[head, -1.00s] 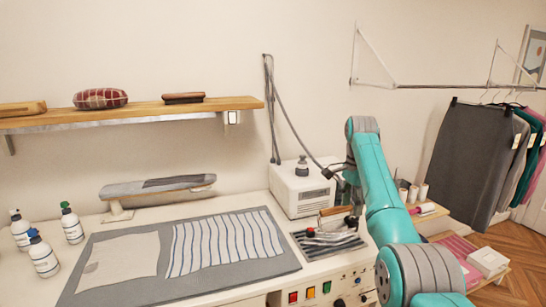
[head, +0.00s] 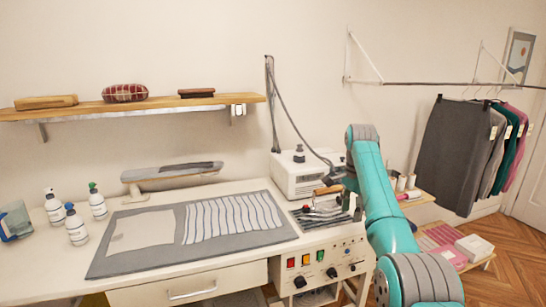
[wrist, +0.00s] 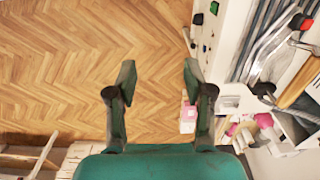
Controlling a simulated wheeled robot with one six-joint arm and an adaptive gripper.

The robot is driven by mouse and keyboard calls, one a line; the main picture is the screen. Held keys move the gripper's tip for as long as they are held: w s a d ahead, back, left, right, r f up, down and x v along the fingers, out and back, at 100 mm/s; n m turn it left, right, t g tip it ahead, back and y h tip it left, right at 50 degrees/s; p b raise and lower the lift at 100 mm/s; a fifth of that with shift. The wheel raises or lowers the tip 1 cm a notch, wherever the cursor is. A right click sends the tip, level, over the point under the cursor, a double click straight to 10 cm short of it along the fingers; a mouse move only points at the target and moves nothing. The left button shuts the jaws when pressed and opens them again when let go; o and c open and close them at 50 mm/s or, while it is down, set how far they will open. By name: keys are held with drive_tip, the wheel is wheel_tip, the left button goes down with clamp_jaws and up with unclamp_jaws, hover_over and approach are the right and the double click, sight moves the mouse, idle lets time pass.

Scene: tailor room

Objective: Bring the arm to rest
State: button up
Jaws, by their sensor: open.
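My teal arm (head: 378,200) stands up on the right side of the head view, beside the control panel of the pressing table. My gripper (wrist: 158,78) shows in the wrist view with its two dark fingers spread apart and nothing between them. Herringbone floor lies below and beyond the fingertips. The table's edge and panel are on the right of that view, apart from the fingers. In the head view the gripper is mostly hidden by the arm or too small to make out clearly.
An iron with a wooden handle (head: 327,191) rests on its stand near the arm, with a white steam unit (head: 300,172) behind. A striped cloth (head: 232,218) lies on the grey pad (head: 110,264). Hanging clothes (head: 455,155) and a low shelf (head: 418,198) stand right.

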drive_tip(key=s+a+f+n+t, duration=0.1)
drive_tip(key=s+f+n+t, duration=0.1)
drive_tip(key=f, duration=1.3)
drive_tip(key=s+f+n+t, duration=0.1)
drive_tip(key=s+f, duration=0.1)
drive_tip(key=f, duration=1.4)
drive_tip(key=s+a+f+n+t, duration=0.2)
drive_tip(key=s+f+n+t, duration=0.2)
drive_tip(key=s+f, duration=1.5)
drive_tip(key=s+a+r+n+t, duration=0.1)
drive_tip(key=s+r+n+t, duration=0.15)
drive_tip(key=s, duration=1.25)
drive_tip(key=s+a+r+n+t, duration=0.1)
drive_tip(key=s+r+t, duration=0.15)
drive_tip(key=s, duration=1.15)
drive_tip(key=s+r+n+t, duration=0.1)
drive_tip(key=s+r+n, duration=0.1)
drive_tip(key=s+r, duration=0.6)
drive_tip(key=s+r+n+t, duration=0.1)
drive_tip(key=s+r, duration=0.8)
drive_tip(key=r, duration=0.7)
drive_tip(key=shift+s+r+n+t, duration=0.2)
drive_tip(key=shift+s+n+t, duration=0.05)
drive_tip(key=shift+n+t, duration=0.15)
